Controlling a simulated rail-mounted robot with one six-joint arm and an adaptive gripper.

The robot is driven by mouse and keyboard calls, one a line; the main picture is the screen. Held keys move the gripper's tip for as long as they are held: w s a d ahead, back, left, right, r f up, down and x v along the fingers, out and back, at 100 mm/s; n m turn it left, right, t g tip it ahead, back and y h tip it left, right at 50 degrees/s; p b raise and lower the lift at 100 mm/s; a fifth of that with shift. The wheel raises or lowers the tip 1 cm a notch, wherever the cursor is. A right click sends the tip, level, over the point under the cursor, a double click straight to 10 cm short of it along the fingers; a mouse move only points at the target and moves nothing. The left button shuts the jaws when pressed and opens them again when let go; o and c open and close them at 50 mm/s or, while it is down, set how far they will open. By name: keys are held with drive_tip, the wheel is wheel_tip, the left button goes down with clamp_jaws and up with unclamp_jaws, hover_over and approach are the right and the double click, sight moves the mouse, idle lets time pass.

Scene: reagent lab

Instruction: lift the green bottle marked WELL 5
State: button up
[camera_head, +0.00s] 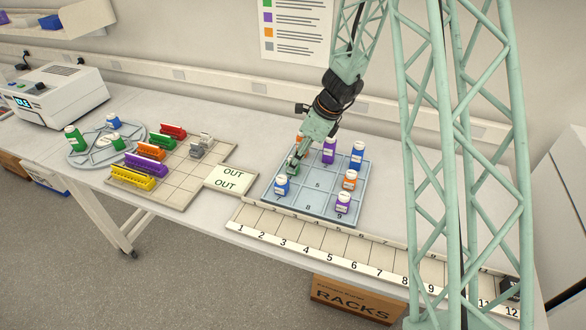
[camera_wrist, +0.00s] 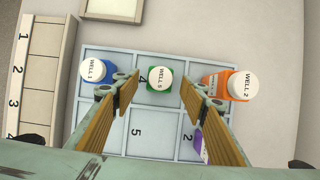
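The green bottle marked WELL 5 (camera_wrist: 160,78) stands in cell 4 of the blue-grey numbered tray (camera_wrist: 135,150), its white cap facing my wrist camera. My gripper (camera_wrist: 158,94) is open, with one finger on each side of the bottle in the wrist view. Gaps show on both sides, and nothing is held. In the head view my gripper (camera_head: 297,158) reaches down over the left side of the tray (camera_head: 312,207). It hides much of the green bottle (camera_head: 292,169) there. I cannot tell how far the fingertips are above or beside the bottle.
A blue bottle, WELL 1 (camera_wrist: 111,71), and an orange bottle, WELL 2 (camera_wrist: 217,83), stand close on either side. A purple bottle (camera_head: 328,153) and several others share the tray. Another green bottle (camera_head: 73,140) stands on the round rack. The OUT card (camera_head: 230,179) is left.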

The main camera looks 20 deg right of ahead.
drive_tip(key=shift+b+x, duration=0.35)
drive_tip(key=shift+x, duration=1.6)
drive_tip(key=c, duration=0.9)
